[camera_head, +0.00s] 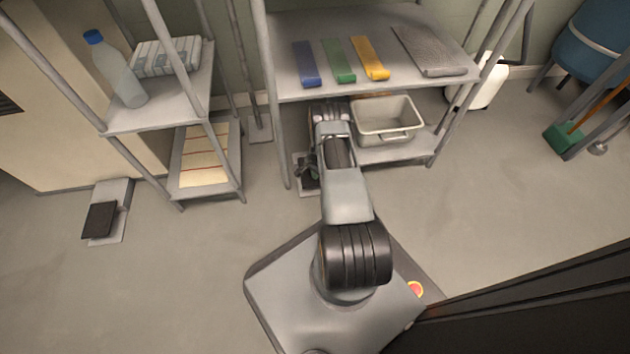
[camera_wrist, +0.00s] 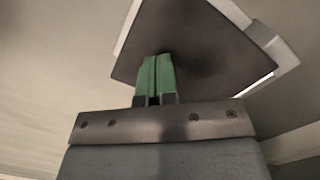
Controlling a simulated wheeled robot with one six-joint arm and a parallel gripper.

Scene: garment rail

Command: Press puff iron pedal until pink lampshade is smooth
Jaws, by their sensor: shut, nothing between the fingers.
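In the wrist view a dark pedal pad (camera_wrist: 205,40) on a pale grey base lies right in front of my gripper (camera_wrist: 157,62). The green fingers are together with nothing between them, and their tips overlap the pad. I cannot tell whether they touch or press it. In the head view my gripper (camera_head: 307,172) is low, left of my arm, over a grey base plate (camera_head: 305,190) by the rack's front left post. My arm hides much of that spot. Another black pedal (camera_head: 99,219) on a grey base stands on the floor at left. No pink lampshade is in view.
A rack shelf (camera_head: 370,88) bears blue, green and yellow strips and a grey mesh. A grey bin (camera_head: 386,138) sits below it. A smaller rack with a bottle (camera_head: 115,70) stands at left. A green-headed broom (camera_head: 566,138) is at right.

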